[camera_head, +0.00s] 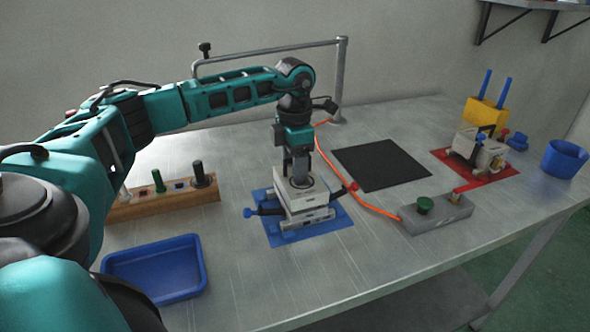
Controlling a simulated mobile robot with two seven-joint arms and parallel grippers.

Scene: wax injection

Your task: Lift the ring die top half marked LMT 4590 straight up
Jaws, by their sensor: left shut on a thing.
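A pale grey block-like ring die sits on the blue mat (285,240) in the middle of the table. The fingertips are partly hidden at the collar. No marking is readable. My right gripper is not in view.
A wooden rack (170,205) with several pegs and a blue tray (155,268) are at the left. A black mat (381,165), a grey button box (437,214) with an orange cable, another die (477,150) on a red mat (448,160) and a blue cup (564,160) are at the right.

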